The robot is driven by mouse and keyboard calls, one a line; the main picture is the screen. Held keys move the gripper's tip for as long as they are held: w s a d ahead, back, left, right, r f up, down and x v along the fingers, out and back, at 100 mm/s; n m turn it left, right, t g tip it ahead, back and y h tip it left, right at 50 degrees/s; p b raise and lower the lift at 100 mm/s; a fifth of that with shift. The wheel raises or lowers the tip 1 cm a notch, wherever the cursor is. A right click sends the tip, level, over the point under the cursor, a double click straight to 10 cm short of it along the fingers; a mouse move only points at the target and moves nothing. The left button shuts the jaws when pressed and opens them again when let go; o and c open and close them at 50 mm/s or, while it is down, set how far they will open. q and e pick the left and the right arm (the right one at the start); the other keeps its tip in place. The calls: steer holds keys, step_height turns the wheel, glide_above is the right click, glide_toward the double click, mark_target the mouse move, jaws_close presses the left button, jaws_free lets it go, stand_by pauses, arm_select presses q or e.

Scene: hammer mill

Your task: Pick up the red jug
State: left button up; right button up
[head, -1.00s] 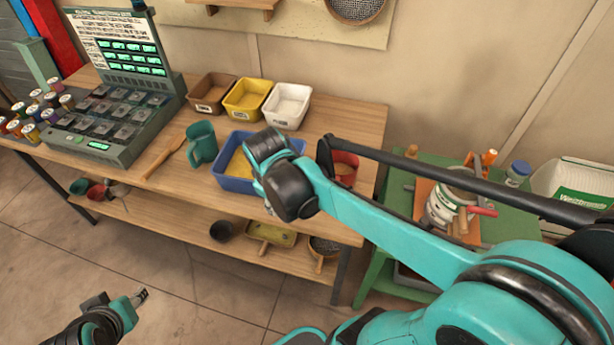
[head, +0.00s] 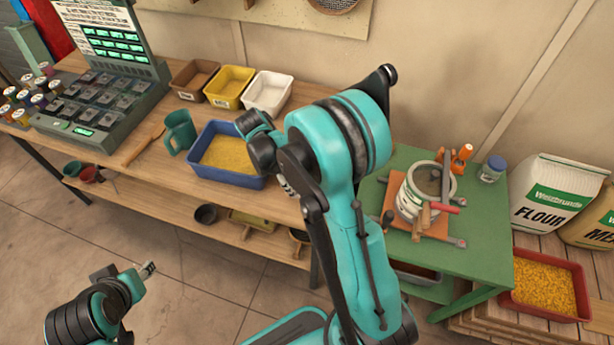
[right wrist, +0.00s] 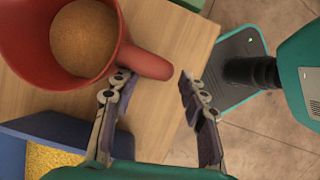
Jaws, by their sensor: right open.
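In the right wrist view the red jug (right wrist: 118,38) stands on the wooden table, with brown grain inside. Its handle (right wrist: 148,64) sticks out to the right. My right gripper (right wrist: 153,82) is open, with one finger on each side of the handle's end; I cannot tell whether either touches it. In the head view my right arm hides the jug. My left gripper (head: 148,268) is low at the left, away from the table, and its jaws are too small to read.
A blue tray (head: 262,182) of yellow grain stands beside my right arm, with a teal jug (head: 180,132) to its left. Brown, yellow and white bins line the back. A green stand (head: 483,228) with a pot (head: 411,197) is to the right.

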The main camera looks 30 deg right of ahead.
steer(key=x, duration=0.3)
steer(key=shift+b, duration=0.3)
steer(key=shift+r, duration=0.1)
jaws_close()
steer(key=shift+r, duration=0.1)
